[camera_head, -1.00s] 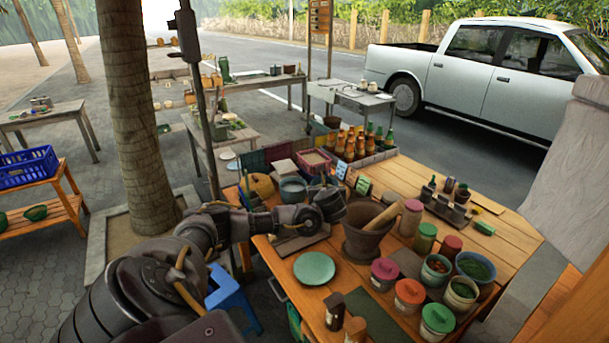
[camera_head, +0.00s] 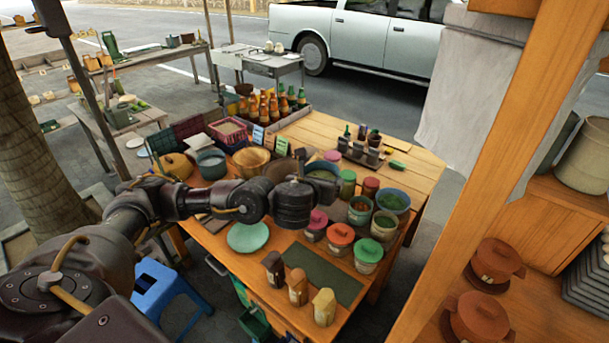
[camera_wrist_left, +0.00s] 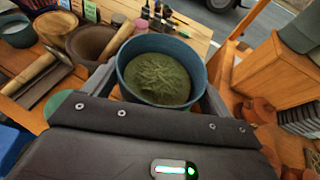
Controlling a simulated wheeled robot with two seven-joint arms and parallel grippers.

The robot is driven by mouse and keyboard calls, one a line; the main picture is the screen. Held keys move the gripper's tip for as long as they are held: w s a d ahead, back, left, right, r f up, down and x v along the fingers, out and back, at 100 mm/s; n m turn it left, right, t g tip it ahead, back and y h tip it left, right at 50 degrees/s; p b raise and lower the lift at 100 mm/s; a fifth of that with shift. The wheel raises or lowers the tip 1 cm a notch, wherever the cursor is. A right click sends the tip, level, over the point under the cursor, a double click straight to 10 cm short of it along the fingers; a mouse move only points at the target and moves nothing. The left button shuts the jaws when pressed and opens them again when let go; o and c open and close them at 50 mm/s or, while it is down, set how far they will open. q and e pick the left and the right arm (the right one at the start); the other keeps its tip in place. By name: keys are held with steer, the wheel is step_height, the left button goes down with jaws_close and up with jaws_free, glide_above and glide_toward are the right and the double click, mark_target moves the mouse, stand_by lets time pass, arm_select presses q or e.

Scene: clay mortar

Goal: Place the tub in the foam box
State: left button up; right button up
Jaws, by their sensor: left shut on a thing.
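My left gripper (camera_head: 310,190) is shut on a blue tub (camera_wrist_left: 160,72) with a green, paste-like filling. In the left wrist view the tub sits upright between the two fingers. In the head view only part of the tub (camera_head: 323,174) shows past the gripper, held above the table beside the clay mortar (camera_head: 283,170). The mortar also shows in the wrist view (camera_wrist_left: 88,42) with a pestle leaning in it. A pale, pink-rimmed box (camera_head: 229,131) stands at the table's back left; I cannot tell whether it is the foam box. My right gripper is out of view.
Several lidded pots, such as one with an orange lid (camera_head: 340,235), and an open blue tub (camera_head: 391,201) crowd the table's right side. A green plate (camera_head: 248,237) lies at front left. Bottles (camera_head: 268,108) stand at the back. A wooden post (camera_head: 490,170) rises at right.

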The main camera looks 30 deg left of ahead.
arm_select(q)
steer(key=s+d+f+m+h+b, duration=0.2)
steer(key=s+d+f+b, duration=0.3)
steer(key=f+b, duration=0.4)
steer(key=d+b, duration=0.1)
steer(key=b, duration=0.2)
steer(key=shift+s+h, duration=0.2)
steer(key=shift+h, duration=0.1)
steer(key=shift+d, duration=0.15)
